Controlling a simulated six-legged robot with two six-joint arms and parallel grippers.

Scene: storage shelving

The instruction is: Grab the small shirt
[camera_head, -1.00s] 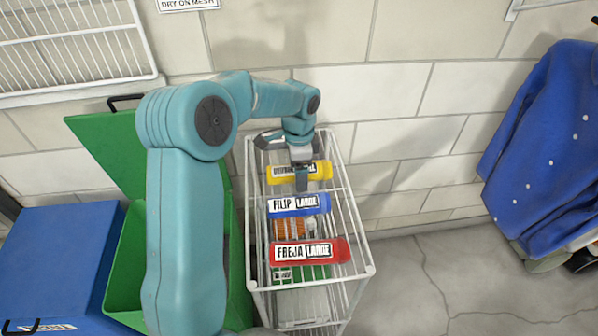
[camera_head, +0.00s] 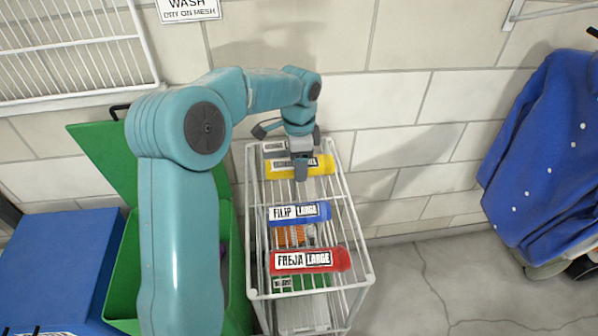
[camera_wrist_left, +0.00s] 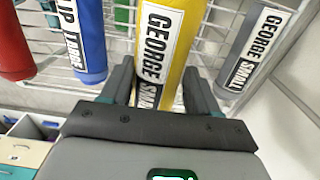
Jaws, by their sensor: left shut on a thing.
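A yellow roll labelled "GEORGE SMALL" sits between the two fingers of my left gripper (camera_wrist_left: 160,88) in the left wrist view; the roll (camera_wrist_left: 170,50) passes lengthwise between them. In the head view my left gripper (camera_head: 301,170) is shut on the middle of the yellow roll (camera_head: 322,165), above the far part of the white wire basket (camera_head: 337,190). The gripper covers part of the label there. A grey roll (camera_wrist_left: 255,50), also labelled "GEORGE SMALL", lies beside it in the wrist view. My right gripper is not in view.
A blue "FILIP LARGE" roll (camera_head: 300,213) and a red "FREJA LARGE" roll (camera_head: 310,261) lie across the basket nearer me. An open green bin (camera_head: 128,255) and a blue box (camera_head: 55,260) stand left. A blue garment (camera_head: 550,140) hangs right.

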